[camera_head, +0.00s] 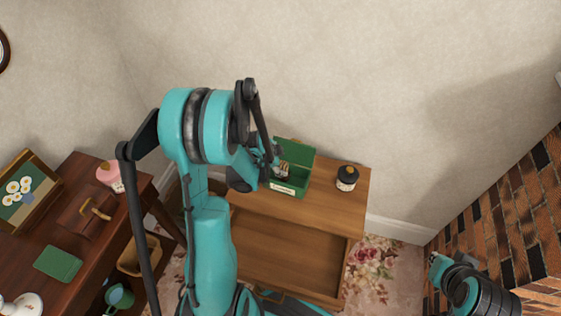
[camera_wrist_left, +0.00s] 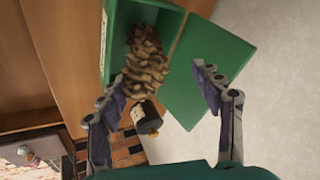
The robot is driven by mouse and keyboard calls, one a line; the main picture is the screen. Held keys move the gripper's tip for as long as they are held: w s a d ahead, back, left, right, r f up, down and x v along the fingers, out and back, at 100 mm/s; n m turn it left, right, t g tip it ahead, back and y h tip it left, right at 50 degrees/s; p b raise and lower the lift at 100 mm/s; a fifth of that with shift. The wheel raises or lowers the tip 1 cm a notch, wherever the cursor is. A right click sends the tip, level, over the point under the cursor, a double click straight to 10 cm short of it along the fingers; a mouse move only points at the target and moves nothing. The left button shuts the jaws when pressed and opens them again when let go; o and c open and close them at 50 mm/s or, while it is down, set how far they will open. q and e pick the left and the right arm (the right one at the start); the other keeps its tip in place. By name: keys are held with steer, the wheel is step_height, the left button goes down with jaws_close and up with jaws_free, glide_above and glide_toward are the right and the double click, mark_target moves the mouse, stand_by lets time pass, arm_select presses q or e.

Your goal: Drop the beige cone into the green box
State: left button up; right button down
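The green box (camera_head: 300,181) stands on the wooden cabinet with its lid open. In the left wrist view, the box (camera_wrist_left: 116,22) shows its open inside, and its lid (camera_wrist_left: 216,60) lies to the right. The beige cone (camera_wrist_left: 147,60) is a scaly pine cone at the box opening, overlapping its inside; its lower end lies near the left finger. Its exact height over the box floor is unclear. My left gripper (camera_wrist_left: 160,85) is open, its fingers wide apart; in the head view it (camera_head: 276,158) is at the box. My right gripper (camera_head: 436,262) is at the lower right, far from the box.
A dark bottle (camera_head: 347,178) stands right of the box on the cabinet (camera_head: 330,208). An open drawer (camera_head: 285,250) is below. A dark desk (camera_head: 75,220) at left carries a pink bottle (camera_head: 109,176) and a green book (camera_head: 58,263). A brick fireplace (camera_head: 500,220) is at right.

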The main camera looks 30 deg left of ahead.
arm_select(q)
steer(key=v, duration=1.2)
stand_by(0.5)
steer(key=s+d+r+n, duration=0.4)
steer(key=s+d+n, duration=0.1)
steer(key=d, duration=0.3)
steer(key=s+d+r+n+t, duration=0.1)
steer(key=s+d+r+n, duration=0.3)
steer(key=d, duration=0.4)
steer(key=s+n, duration=0.1)
steer(key=s, duration=0.1)
steer(key=shift+s+d+y, duration=0.2)
steer(key=shift+s+y, duration=0.15)
steer(key=shift+y, duration=0.05)
